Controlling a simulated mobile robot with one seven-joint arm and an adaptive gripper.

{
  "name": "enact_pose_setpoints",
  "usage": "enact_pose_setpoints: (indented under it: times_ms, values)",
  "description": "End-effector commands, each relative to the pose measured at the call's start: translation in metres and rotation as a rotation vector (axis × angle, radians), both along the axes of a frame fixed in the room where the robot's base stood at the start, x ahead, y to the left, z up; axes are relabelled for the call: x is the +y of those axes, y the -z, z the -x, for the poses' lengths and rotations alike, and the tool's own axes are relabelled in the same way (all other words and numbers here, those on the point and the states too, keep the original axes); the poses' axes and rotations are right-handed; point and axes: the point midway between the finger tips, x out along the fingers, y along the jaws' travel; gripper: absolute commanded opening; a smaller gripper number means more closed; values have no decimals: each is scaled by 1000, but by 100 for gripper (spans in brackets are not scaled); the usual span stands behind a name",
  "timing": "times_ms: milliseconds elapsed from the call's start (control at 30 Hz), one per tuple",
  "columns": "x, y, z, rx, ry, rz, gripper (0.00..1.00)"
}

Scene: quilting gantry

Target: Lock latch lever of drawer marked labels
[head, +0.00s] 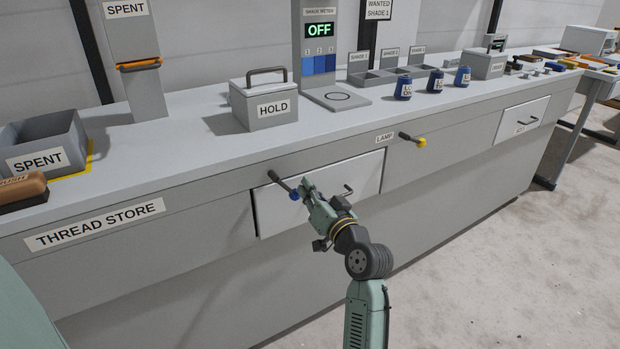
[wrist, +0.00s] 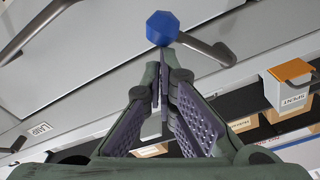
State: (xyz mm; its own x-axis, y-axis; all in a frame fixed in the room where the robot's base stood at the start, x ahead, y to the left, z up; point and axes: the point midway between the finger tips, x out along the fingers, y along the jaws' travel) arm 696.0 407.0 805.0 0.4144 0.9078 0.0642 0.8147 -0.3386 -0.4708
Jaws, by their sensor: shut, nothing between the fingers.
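A drawer with a pale front (head: 365,172) is set in the long counter's front. A dark latch lever (head: 279,181) at its upper left slants down to the right and ends in a blue knob, across the drawer's top edge. The blue knob (wrist: 162,28) also shows in the wrist view. My gripper (head: 304,187) is at the knob's right side in the head view. In the wrist view my gripper (wrist: 166,66) is shut and empty, its tips right beside the knob; I cannot tell whether they touch. My arm hides part of the drawer front, and no drawer label is readable.
A drawer handle (head: 347,190) sticks out right of my gripper. A LAMP lever with a yellow knob (head: 421,142) is farther right, before another pale drawer (head: 522,120). The HOLD box (head: 264,108) stands on the counter above. The floor at right is clear.

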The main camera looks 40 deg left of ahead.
Motion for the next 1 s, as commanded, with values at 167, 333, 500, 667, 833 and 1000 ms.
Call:
enact_pose_setpoints:
  times_ms: [167, 333, 500, 667, 833, 1000]
  values:
    - [3, 8, 7, 158, -2, -62, 0]
    - [6, 17, 12, 290, -3, -117, 0]
    - [8, 23, 18, 397, -3, -163, 0]
    - [10, 27, 22, 418, -4, -171, 0]
    - [11, 29, 24, 414, -3, -170, 0]
    - [11, 30, 25, 413, -2, -171, 0]
